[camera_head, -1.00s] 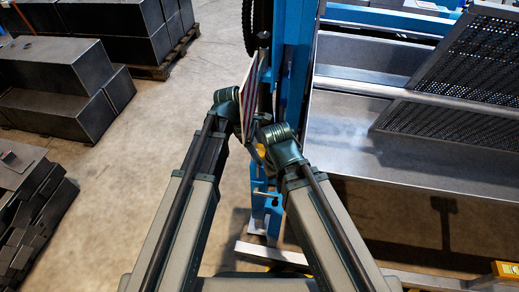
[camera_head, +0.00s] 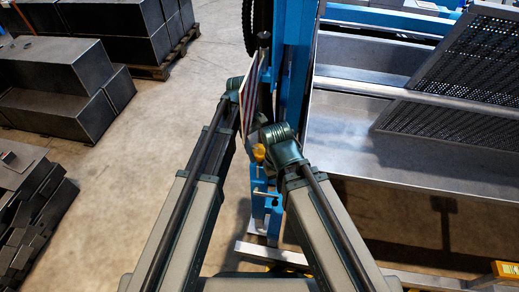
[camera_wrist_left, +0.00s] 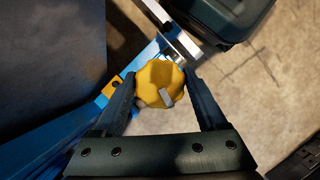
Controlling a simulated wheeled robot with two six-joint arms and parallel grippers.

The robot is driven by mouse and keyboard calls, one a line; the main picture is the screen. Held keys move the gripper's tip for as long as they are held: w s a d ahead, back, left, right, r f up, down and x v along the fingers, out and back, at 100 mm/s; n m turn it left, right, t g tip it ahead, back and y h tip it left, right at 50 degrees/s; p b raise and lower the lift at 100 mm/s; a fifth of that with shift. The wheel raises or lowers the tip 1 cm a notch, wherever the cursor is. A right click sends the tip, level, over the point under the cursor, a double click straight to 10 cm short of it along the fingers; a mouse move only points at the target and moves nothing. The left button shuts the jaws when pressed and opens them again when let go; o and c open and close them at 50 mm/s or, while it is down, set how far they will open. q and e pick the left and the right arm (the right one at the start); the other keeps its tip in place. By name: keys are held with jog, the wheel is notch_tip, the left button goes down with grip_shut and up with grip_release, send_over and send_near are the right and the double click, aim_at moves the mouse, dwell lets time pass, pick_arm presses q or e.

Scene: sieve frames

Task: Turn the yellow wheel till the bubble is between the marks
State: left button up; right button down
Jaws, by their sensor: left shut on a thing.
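The yellow wheel (camera_wrist_left: 157,84), scalloped with a grey tab at its lower edge, sits between the two fingers of my left gripper (camera_wrist_left: 160,77) in the left wrist view. That gripper is shut on it. In the head view a yellow knob (camera_head: 259,153) shows low on the blue post (camera_head: 294,82), between my two wrists. My left gripper's fingers are mostly hidden there. My right arm ends beside the post, and its jaws are not seen. I cannot make out the bubble or its marks.
A thin striped panel (camera_head: 249,103) stands beside the post, close to my left wrist. A grey metal trough (camera_head: 400,145) with perforated sheets (camera_head: 455,110) fills the right. Dark blocks (camera_head: 60,85) lie at left. The concrete floor (camera_head: 150,140) between is clear.

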pick_arm(q)
jog(key=shift+m, duration=0.4)
jog(key=o, duration=1.3)
jog(key=shift+r, duration=0.15)
jog(key=shift+w+a+r+p, duration=0.3)
jog(key=shift+w+r+p, duration=0.25)
jog(key=shift+p, duration=0.15)
jog(key=w+a, duration=0.6)
jog(key=w, duration=0.3)
jog(key=shift+a+f, duration=0.15)
jog(key=shift+a, duration=0.2)
